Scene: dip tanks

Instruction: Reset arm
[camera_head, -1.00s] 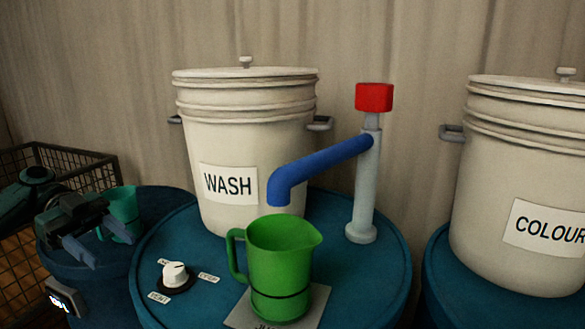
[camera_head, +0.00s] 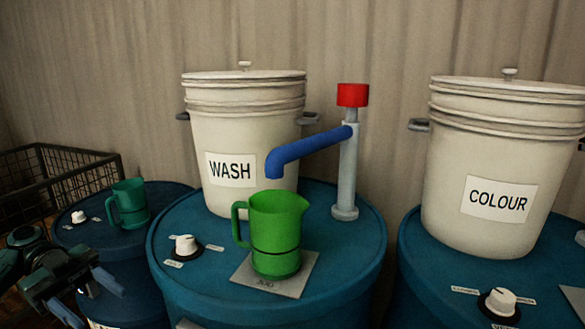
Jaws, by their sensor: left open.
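My left gripper (camera_head: 88,297) is at the lower left, open and empty, in front of the left blue drum and apart from the jugs. A bright green jug (camera_head: 275,235) stands upright on a grey labelled plate (camera_head: 292,281) on the middle blue drum (camera_head: 340,270). The blue spout (camera_head: 305,146) of a grey post with a red block (camera_head: 353,95) ends above the jug's rim. A darker green jug (camera_head: 131,204) stands on the left blue drum (camera_head: 172,197). My right gripper is not in view.
White lidded buckets marked WASH (camera_head: 240,140) and COLOUR (camera_head: 480,170) stand at the back of their drums. White knobs (camera_head: 186,245) sit on the drum tops, another at the right (camera_head: 499,302). A wire basket (camera_head: 60,180) stands at far left.

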